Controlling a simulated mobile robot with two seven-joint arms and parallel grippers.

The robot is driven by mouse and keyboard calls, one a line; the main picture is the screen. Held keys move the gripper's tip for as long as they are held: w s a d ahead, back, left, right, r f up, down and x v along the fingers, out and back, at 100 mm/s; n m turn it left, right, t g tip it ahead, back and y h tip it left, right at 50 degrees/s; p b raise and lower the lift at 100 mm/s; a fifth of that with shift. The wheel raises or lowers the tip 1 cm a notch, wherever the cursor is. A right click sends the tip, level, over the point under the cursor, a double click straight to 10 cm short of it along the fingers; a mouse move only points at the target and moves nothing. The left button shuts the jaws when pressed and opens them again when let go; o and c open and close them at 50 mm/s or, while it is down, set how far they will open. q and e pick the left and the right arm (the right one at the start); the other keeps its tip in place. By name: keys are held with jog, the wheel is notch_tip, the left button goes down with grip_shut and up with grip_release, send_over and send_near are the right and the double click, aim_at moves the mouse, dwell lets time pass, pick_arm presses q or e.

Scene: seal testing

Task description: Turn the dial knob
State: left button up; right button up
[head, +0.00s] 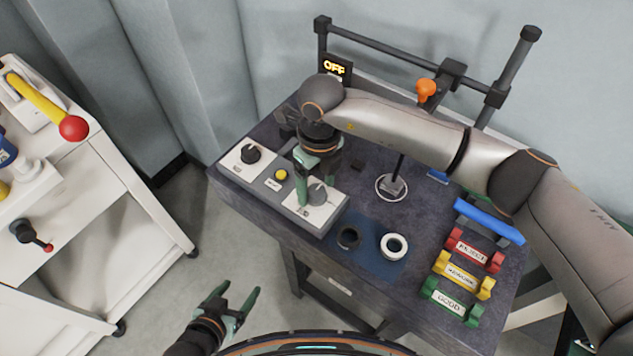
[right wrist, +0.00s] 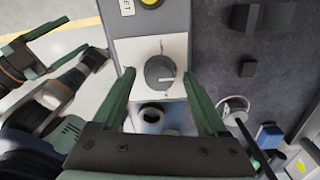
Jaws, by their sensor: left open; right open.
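The grey round dial knob (head: 318,194) sits on a white plate at the right end of a grey control box (head: 325,222). My left gripper (head: 239,291) is open and empty over the floor, in front of the table.
The box also carries a black knob (head: 250,154) and a yellow button (head: 281,174). A dark ring (head: 348,238) and a white ring (head: 394,246) lie on a blue mat. Labelled red, yellow and green racks (head: 450,302) stand right. An OFF display (head: 335,67) is behind.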

grip_shut()
dwell(0.5)
jog(key=n+b, duration=0.3)
jog(key=b, duration=0.1)
jog(key=shift+f+b, duration=0.2)
jog(key=shift+b, duration=0.1)
jog(key=n+b, duration=0.3)
jog(key=shift+r, duration=0.15)
jog(key=shift+r+n, duration=0.1)
jog(key=shift+n, duration=0.2)
